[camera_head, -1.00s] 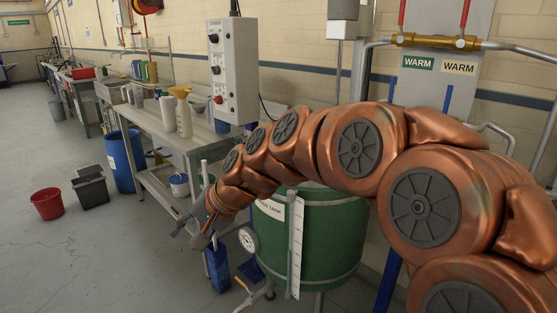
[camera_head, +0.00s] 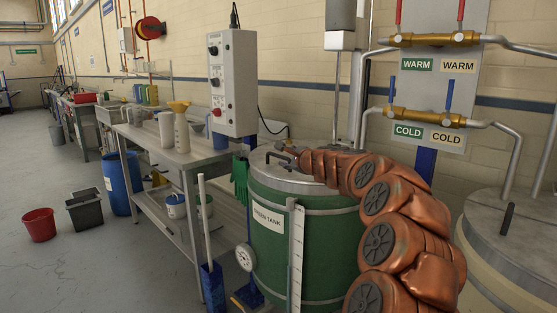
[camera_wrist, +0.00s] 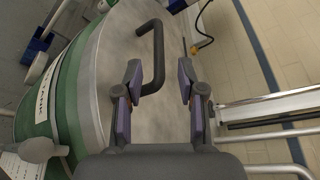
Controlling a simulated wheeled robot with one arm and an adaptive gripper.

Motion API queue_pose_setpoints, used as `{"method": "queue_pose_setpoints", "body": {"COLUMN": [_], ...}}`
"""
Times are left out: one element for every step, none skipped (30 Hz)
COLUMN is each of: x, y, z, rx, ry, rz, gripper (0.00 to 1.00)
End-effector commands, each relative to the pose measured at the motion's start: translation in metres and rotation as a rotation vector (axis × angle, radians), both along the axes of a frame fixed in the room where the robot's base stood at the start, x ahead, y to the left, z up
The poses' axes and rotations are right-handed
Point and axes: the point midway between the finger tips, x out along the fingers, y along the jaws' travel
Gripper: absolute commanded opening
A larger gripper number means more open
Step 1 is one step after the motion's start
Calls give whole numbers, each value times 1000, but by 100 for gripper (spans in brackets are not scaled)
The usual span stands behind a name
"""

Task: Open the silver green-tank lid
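The green tank (camera_head: 325,240) stands upright in the middle of the head view, with a "GREEN TANK" label on its side. Its silver lid (camera_head: 262,170) lies flat on top and appears closed. A dark bar handle (camera_head: 278,158) rises from the lid. In the wrist view the handle (camera_wrist: 157,58) is a bent dark bar over the silver lid (camera_wrist: 110,50). My gripper (camera_wrist: 160,82) is open, its two fingers spread. The handle's lower end shows beside the left fingertip; I cannot tell whether they touch. In the head view my gripper (camera_head: 296,154) is small and close to the handle.
A grey control box (camera_head: 232,85) hangs behind the tank to the left. A workbench (camera_head: 175,155) with bottles and jugs stands left. Pipes with brass valves (camera_head: 425,117) are on the wall behind right. Another lidded tank (camera_head: 510,225) stands at the right.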

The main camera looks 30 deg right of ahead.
Motion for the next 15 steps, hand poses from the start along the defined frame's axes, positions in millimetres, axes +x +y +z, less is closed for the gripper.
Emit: {"method": "queue_pose_setpoints", "body": {"x": [4,7,11,14,17,21,24,27,30,33,36,40,43,46,49], "y": [-1,-1,-2,-2,-2,-2,-2,-2,-3,-3,-3,-4,-4,-4,-5], "z": [-1,-1,-2,-3,-5,-6,-7,-7,-8,-8,-8,-9,-10,-11,-11], "rx": [-1,-1,-2,-2,-3,-3,-3,-3,-3,-3,-4,-4,-5,-5,-4], "ry": [1,1,1,1,2,4,4,4,4,3,3,2,2,3,3], "rz": [-1,-1,0,0,0,1,1,1,1,0,1,1,1,1,0], "gripper": [39,39,39,39,39,39,39,39,39,39,39,39,39,39,39]}}
